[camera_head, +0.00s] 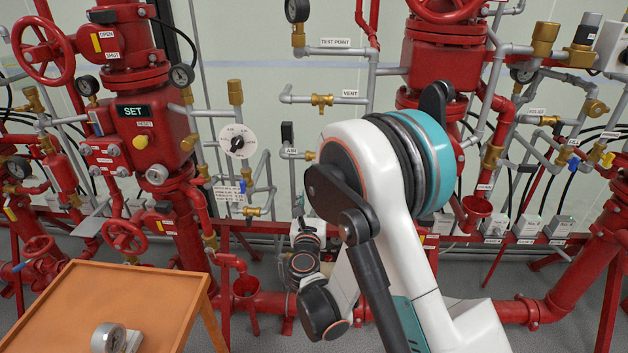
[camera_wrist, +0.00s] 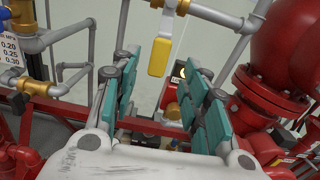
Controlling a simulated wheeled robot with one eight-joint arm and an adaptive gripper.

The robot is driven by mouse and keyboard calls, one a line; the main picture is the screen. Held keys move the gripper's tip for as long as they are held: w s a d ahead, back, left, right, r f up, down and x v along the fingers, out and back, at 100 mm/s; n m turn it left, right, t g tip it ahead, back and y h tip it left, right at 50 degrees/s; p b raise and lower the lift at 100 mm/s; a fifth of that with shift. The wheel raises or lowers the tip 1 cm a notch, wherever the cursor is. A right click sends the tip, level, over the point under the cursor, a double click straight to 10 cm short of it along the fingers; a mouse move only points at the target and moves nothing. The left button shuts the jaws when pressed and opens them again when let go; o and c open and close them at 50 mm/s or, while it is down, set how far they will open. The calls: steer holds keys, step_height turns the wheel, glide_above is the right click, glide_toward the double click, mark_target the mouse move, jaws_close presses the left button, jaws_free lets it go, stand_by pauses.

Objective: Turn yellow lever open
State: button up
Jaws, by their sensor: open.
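In the wrist view, a yellow lever (camera_wrist: 160,56) hangs down from a small valve with a brass fitting (camera_wrist: 183,6) on a grey pipe at the top. My gripper (camera_wrist: 158,76) is open, with its teal-padded fingers apart to the left and right. The lever shows in the gap between the fingertips, nearer the left finger. I see no contact, and how far it lies beyond the tips is hard to tell. In the head view my white arm covers the middle, and I cannot make out the gripper's fingers or this lever there.
In the wrist view, grey pipes with a brass fitting (camera_wrist: 36,87) stand left and a large red flange (camera_wrist: 262,92) stands close right. In the head view, an orange table (camera_head: 120,300) is front left. Red pipework with a handwheel (camera_head: 42,50) fills the wall.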

steer(key=w+b, duration=0.2)
steer(key=w, duration=0.6)
steer(key=shift+w+d, duration=0.1)
steer(key=shift+d, duration=0.05)
jaws_close()
